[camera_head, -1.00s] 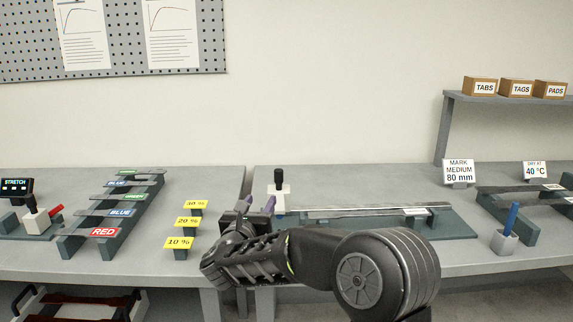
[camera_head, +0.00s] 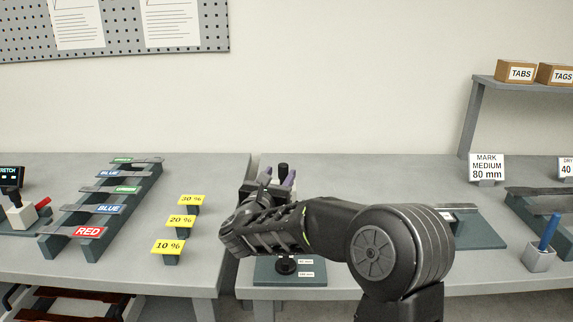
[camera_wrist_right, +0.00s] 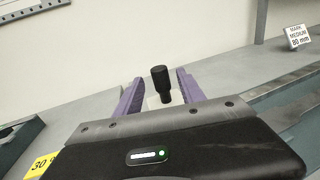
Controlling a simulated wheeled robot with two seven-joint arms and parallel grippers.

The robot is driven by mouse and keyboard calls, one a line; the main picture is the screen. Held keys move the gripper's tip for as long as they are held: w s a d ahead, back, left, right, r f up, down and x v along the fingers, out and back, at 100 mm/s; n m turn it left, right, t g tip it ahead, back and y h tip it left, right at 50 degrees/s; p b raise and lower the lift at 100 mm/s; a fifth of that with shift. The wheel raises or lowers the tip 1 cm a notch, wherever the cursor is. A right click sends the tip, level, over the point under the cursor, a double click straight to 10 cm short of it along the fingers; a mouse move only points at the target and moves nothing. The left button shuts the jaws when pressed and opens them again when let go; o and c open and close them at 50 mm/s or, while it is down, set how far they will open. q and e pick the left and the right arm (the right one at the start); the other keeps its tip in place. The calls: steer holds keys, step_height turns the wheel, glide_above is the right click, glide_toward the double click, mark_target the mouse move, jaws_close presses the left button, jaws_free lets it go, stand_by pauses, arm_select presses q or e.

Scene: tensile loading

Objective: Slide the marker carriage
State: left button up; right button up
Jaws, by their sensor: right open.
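The marker carriage is a white block with an upright black knob (camera_head: 283,169); the arm hides most of it in the head view. My right gripper (camera_head: 280,180) is open, its purple fingertips at the left and right of the knob. In the right wrist view the knob (camera_wrist_right: 161,79) stands between the two purple fingers (camera_wrist_right: 158,92), with a gap on each side, and the white block (camera_wrist_right: 153,103) shows below it. The dark base plate (camera_head: 478,232) of the marking rail extends to the right, partly hidden by my arm. My left gripper is not in view.
A sign (camera_head: 487,168) reading "MARK MEDIUM 80 mm" stands behind the rail. Yellow percentage blocks (camera_head: 181,222) and a rack of labelled strips (camera_head: 118,212) are at the left. A gap separates the benches.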

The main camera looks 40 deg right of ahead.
mark_target(286, 165)
steer(key=p+x, duration=0.1)
steer(key=x, duration=0.6)
steer(key=shift+c, duration=0.4)
jaws_close()
stand_by(0.9)
